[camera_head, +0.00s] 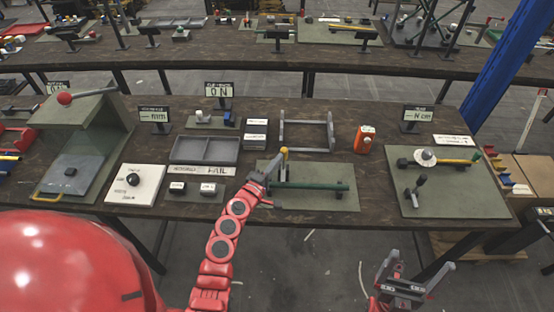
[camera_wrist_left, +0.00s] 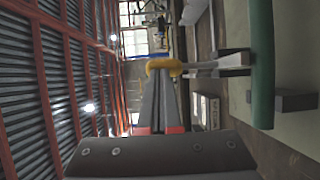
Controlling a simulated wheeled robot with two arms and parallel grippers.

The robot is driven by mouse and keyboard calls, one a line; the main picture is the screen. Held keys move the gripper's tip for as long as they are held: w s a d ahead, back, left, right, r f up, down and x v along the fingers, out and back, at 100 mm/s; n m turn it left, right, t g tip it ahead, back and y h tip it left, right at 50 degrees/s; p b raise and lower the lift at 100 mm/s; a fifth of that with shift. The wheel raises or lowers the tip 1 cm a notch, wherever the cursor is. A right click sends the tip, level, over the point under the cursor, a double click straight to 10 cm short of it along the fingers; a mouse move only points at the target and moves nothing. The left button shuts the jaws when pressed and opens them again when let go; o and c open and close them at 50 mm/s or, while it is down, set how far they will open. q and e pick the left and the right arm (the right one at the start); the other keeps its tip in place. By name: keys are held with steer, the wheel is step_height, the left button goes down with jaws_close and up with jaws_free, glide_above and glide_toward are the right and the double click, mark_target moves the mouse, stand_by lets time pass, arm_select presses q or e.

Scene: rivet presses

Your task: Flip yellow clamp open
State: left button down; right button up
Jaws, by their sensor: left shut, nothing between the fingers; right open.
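The yellow clamp (camera_head: 284,152) is a small yellow-tipped lever standing up at the left end of a green tube (camera_head: 310,186) on a grey-green board. In the left wrist view, the yellow tip (camera_wrist_left: 166,64) sits right at my fingertips, with a grey bar running from it to the green tube (camera_wrist_left: 261,65). My left gripper (camera_head: 273,166) is shut and empty, its tips at or beside the yellow tip; contact is hard to tell. It fills the middle of the wrist view (camera_wrist_left: 161,82). My right gripper (camera_head: 420,266) is open and empty in front of the table.
A grey frame (camera_head: 307,134) and an orange device (camera_head: 365,139) stand behind the clamp. Another fixture board (camera_head: 452,190) is to the right. A press with a red knob (camera_head: 65,98) stands far left.

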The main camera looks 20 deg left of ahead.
arm_select(q)
steer(key=shift+w, duration=0.2)
stand_by(0.4)
steer(key=w+a+f+n+g, duration=0.1)
steer(key=w+a+f+g, duration=0.1)
steer(key=w, duration=0.8)
steer(key=shift+a+f+g, duration=0.25)
steer(key=shift+a+g, duration=0.15)
steer(key=shift+a, duration=0.15)
stand_by(0.4)
steer(key=shift+w, duration=0.1)
steer(key=shift+p, duration=0.3)
